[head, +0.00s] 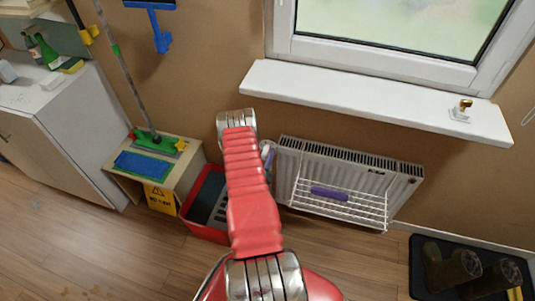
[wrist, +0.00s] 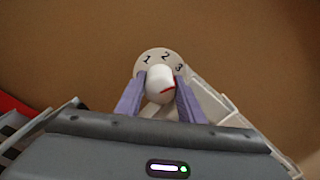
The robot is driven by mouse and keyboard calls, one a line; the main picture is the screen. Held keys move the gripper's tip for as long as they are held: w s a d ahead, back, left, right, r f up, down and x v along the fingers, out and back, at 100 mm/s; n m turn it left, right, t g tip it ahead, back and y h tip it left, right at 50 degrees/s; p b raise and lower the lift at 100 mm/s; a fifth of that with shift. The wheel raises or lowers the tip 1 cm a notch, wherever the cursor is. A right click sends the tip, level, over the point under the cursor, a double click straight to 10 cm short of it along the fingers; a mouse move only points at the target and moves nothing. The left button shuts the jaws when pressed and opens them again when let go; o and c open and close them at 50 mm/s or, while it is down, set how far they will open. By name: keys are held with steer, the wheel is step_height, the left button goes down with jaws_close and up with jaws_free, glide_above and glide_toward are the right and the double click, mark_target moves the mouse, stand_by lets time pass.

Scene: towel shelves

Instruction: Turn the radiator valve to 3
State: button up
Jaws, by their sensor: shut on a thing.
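In the wrist view the radiator valve is a white round knob (wrist: 159,82) in front of a pale dial plate (wrist: 152,58) marked 1, 2 and 3. A short red mark shows low on the knob's right side, below the 3; I cannot tell exactly which number it points to. My gripper (wrist: 161,79) has purple fingers, one on each side of the knob, shut on it.
The white radiator (head: 345,165) carries a wire rack (head: 345,208) with a purple item (head: 329,193). A red crate (head: 190,222) stands left of it. The window sill (head: 370,107) juts out above. The floor in front is clear.

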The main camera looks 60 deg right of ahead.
steer(key=shift+w, duration=0.25)
steer(key=o, duration=0.8)
steer(key=shift+s, duration=0.1)
steer(key=s+a, duration=0.2)
steer(key=a, duration=1.1)
steer(key=shift+a, duration=0.3)
